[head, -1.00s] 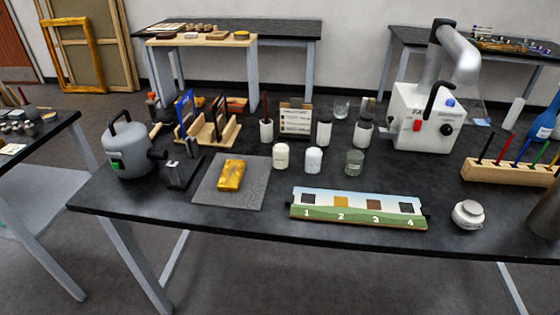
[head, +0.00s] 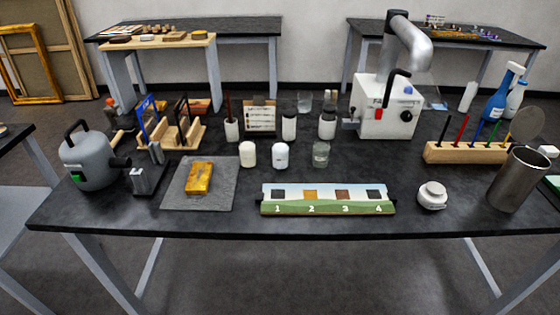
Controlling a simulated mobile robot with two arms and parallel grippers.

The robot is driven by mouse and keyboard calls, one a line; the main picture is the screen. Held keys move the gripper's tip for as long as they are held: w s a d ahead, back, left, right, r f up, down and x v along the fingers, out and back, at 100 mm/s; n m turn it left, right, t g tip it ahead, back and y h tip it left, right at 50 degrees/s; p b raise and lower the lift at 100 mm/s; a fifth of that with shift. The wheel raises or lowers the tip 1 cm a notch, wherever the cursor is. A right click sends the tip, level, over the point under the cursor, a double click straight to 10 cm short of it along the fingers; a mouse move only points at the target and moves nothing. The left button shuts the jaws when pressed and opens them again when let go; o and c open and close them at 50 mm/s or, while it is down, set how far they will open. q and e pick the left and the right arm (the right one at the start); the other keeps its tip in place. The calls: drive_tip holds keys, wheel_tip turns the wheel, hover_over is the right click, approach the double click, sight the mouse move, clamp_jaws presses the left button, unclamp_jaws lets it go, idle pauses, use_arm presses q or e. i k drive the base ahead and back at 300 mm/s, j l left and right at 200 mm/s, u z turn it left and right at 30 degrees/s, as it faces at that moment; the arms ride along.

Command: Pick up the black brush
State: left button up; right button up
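A slim black-handled tool (head: 444,129), which looks like the black brush, stands upright and slightly tilted in a light wooden rack (head: 464,154) on the right of the dark table. Neither of my grippers shows in the head view.
A metal canister (head: 517,180) stands right of the rack, and a small white jar (head: 432,195) stands in front of it. A white machine (head: 388,108) with a pipe stands behind left. A numbered strip (head: 328,200) lies at the table's front. Blue (head: 500,97) and white bottles stand behind the rack.

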sight(442, 135)
drive_tip(key=i+l+u, duration=0.15)
drive_tip(key=l, duration=0.6)
drive_tip(key=l+u, duration=0.15)
drive_tip(key=l, duration=0.6)
drive_tip(key=i+l+u, duration=0.15)
drive_tip(key=l, duration=0.65)
drive_tip(key=l+u, duration=0.1)
drive_tip(key=l, duration=0.65)
drive_tip(key=k+l+u, duration=0.15)
drive_tip(key=l, duration=0.6)
drive_tip(key=l+u, duration=0.15)
drive_tip(key=l, duration=0.65)
drive_tip(key=k+l+u, duration=0.15)
drive_tip(key=l, duration=0.6)
